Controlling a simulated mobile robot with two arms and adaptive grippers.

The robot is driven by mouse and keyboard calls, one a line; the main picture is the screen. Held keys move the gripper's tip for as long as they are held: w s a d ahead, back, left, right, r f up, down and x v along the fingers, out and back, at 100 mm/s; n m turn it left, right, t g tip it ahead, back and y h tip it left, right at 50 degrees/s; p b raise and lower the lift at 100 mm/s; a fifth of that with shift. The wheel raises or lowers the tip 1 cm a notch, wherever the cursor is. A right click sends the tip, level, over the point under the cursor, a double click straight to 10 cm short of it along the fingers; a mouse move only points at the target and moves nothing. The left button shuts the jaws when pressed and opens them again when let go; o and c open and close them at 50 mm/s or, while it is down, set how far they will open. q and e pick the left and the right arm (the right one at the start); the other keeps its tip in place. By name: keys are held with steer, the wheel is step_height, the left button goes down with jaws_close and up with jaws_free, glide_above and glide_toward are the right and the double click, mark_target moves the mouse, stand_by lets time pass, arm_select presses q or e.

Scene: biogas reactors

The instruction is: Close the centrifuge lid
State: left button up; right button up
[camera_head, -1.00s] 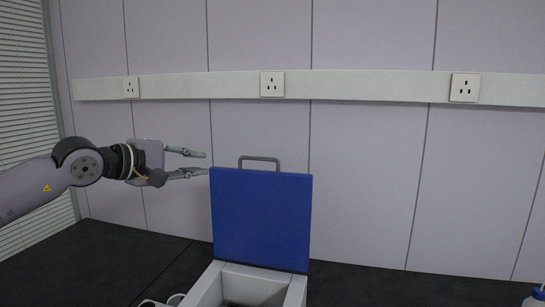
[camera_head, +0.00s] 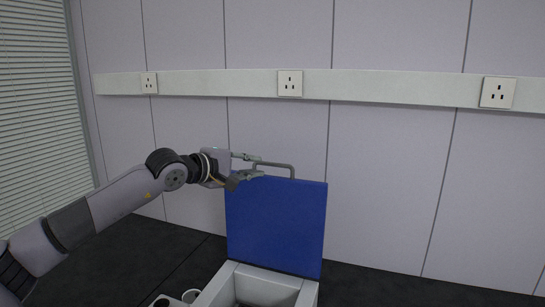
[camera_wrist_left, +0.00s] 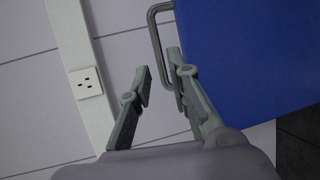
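The centrifuge lid (camera_head: 276,225) is a blue panel standing open and upright at the back of the pale centrifuge body (camera_head: 262,282). A grey handle (camera_head: 274,165) rises from the lid's top edge. My left gripper (camera_head: 253,166) is open at the lid's top left corner, its fingertips close to the left end of the handle. In the left wrist view the open fingers (camera_wrist_left: 158,60) point toward the handle (camera_wrist_left: 157,40), with the blue lid (camera_wrist_left: 250,50) on the right. I cannot tell whether a finger touches the handle. My right gripper is not in view.
The dark bench top (camera_head: 110,262) is clear to the left. The wall with a socket rail (camera_head: 390,88) is behind the lid, and a window blind (camera_head: 35,100) is at the far left.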

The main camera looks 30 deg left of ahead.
mark_target(270, 165)
arm_select(q)
steer(key=p+x, duration=0.1)
steer(key=x, duration=0.2)
steer(key=p+x, duration=0.2)
steer(key=x, duration=0.1)
steer(key=shift+w+r, duration=0.1)
steer(key=shift+w, duration=0.3)
steer(key=shift+w+d+f+p, duration=0.15)
steer(key=shift+w+f+p, duration=0.15)
steer(key=shift+w, duration=0.2)
steer(key=shift+c, duration=0.3)
jaws_close()
